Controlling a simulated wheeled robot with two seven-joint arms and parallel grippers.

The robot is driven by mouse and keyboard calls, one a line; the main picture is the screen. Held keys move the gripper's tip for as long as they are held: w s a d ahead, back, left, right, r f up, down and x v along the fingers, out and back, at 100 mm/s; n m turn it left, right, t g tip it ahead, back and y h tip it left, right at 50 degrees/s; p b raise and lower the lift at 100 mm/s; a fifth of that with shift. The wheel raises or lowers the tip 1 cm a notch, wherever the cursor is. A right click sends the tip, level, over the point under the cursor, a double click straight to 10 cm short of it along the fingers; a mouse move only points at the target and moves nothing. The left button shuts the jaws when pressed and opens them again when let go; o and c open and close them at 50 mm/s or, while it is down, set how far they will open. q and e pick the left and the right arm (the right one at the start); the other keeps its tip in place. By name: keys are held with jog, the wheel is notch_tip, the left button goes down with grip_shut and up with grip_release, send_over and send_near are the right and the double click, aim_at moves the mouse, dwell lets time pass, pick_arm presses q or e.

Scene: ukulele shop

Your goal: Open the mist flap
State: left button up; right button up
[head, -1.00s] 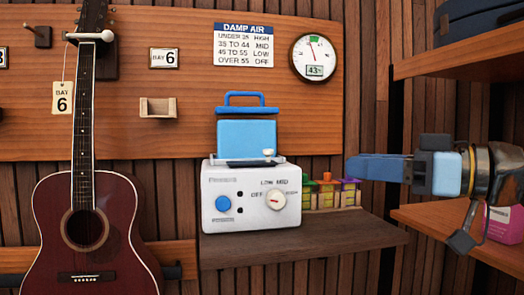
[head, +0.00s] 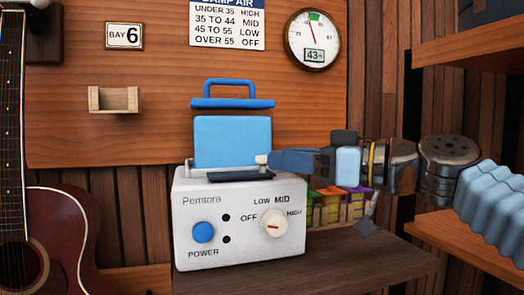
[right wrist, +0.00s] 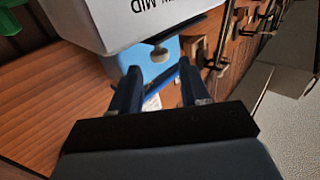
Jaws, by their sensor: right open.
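The white humidifier (head: 238,218) stands on a dark wooden shelf, with a blue tank (head: 232,142) on top. A dark, flat flap (head: 240,176) lies along its top front edge, with a small pale knob (head: 262,160) at its right end. My right gripper (head: 275,160) comes in from the right, its tips close beside the knob. In the right wrist view its fingers (right wrist: 158,76) are apart with nothing between them, and the knob (right wrist: 159,53) shows just beyond the tips. Whether a finger touches the knob I cannot tell. My left gripper is out of view.
The power button (head: 203,232) and mode dial (head: 274,223) are on the humidifier's front. Several small coloured boxes (head: 330,208) stand behind my right gripper. A guitar (head: 45,235) hangs at left. The dark shelf (head: 350,255) is bare at front right.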

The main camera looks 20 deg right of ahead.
aim_at(263, 157)
jog(key=p+x, duration=0.1)
jog(key=x, duration=0.4)
jog(key=shift+w+a, duration=0.1)
jog(key=shift+w, duration=0.05)
grip_shut()
